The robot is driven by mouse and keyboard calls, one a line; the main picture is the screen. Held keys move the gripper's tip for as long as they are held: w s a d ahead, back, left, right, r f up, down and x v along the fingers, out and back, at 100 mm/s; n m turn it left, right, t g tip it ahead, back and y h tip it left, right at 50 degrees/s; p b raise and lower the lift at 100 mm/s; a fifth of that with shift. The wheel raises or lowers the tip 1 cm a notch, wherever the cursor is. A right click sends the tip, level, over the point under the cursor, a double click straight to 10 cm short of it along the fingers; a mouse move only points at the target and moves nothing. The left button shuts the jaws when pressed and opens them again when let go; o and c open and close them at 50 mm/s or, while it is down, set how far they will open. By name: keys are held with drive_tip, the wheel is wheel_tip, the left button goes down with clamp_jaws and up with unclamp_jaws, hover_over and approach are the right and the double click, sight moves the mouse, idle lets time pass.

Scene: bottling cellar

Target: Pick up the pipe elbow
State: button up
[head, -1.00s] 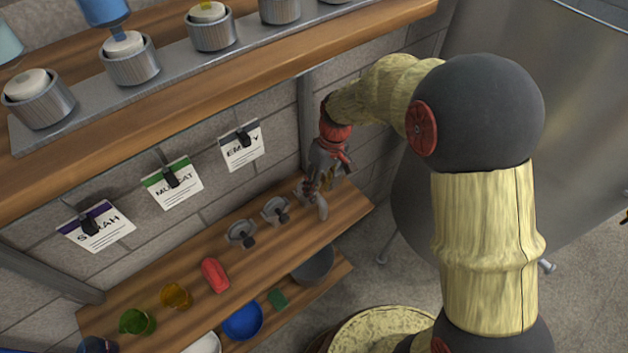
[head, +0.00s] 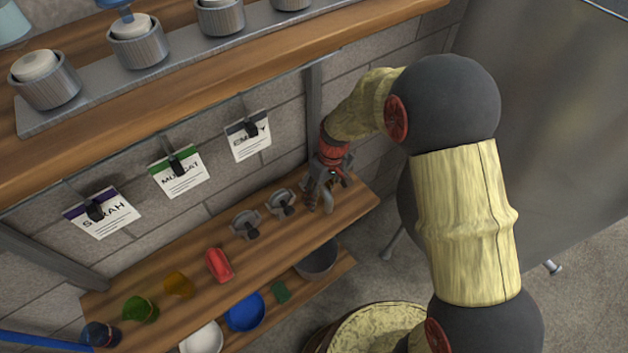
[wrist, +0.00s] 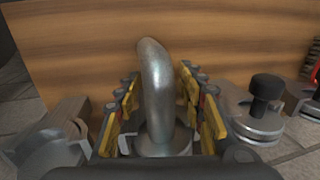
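The pipe elbow is a grey metal bent tube with a round flange at its base, standing at the right end of the middle wooden shelf. It shows at the centre of the wrist view (wrist: 157,95), and partly in the head view (head: 328,203), with my arm's end hiding some of it. My gripper (wrist: 160,105) is open, with a yellow-padded finger on each side of the tube. Gaps show between the pads and the tube. In the head view my gripper (head: 322,187) is low over the shelf at the elbow.
Metal clamps with dark knobs (head: 246,224) (head: 283,203) stand left of the elbow; clamps flank it in the wrist view (wrist: 255,118). A red piece (head: 219,265) and coloured cups (head: 178,285) line the shelf (head: 205,232). Upper shelf (head: 230,75) overhangs; a steel tank (head: 560,130) stands right.

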drive_tip(key=shift+c, duration=1.2)
drive_tip(key=c, duration=0.7)
clamp_jaws()
